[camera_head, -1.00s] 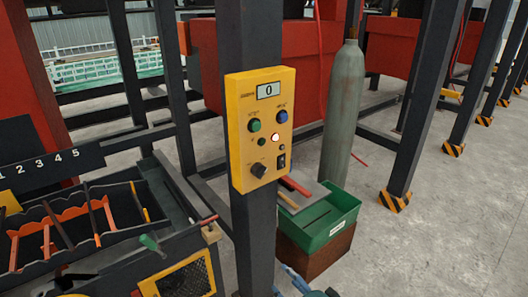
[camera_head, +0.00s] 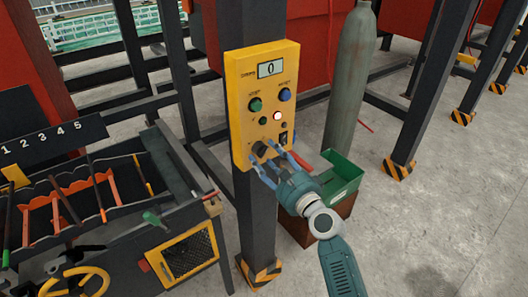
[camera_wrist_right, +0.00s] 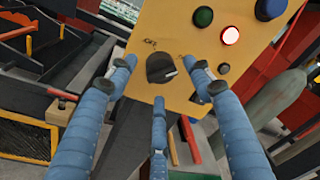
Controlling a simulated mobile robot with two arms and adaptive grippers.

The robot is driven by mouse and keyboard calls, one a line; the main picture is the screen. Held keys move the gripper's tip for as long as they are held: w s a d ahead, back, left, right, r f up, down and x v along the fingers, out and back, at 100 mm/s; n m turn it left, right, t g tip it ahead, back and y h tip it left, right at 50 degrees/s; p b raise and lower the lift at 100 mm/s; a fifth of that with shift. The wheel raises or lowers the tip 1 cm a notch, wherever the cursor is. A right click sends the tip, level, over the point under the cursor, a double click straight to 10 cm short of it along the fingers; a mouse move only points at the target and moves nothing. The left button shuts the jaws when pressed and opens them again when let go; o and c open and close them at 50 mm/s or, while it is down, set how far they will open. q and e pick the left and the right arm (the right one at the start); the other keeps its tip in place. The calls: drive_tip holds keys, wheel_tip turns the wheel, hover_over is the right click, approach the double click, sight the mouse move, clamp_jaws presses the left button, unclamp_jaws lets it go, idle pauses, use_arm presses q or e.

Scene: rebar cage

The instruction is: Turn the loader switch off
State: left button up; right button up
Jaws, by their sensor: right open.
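The yellow control panel (camera_head: 262,60) is fixed to a dark post, with a display reading 0. Its black rotary knob (camera_head: 259,149) sits at the lower left and also shows in the right wrist view (camera_wrist_right: 160,68). A small black rocker switch (camera_head: 284,138) is at the lower right. A lit white-red lamp (camera_head: 277,116), a green button (camera_head: 255,105) and a blue button (camera_head: 285,95) are above. My right gripper (camera_head: 268,162) is open in front of the panel's lower edge, its blue fingers spread around the knob. I cannot tell whether they touch it. My left gripper is not in view.
A green box (camera_head: 342,172) on a brown base stands behind my right gripper, with a grey gas cylinder (camera_head: 352,85) behind it. A rack machine with numbered slots (camera_head: 50,140) is at left.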

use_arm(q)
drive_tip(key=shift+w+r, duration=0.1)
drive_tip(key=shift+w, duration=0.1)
use_arm(e)
drive_tip(key=shift+x, duration=1)
drive_tip(key=c, duration=1.1)
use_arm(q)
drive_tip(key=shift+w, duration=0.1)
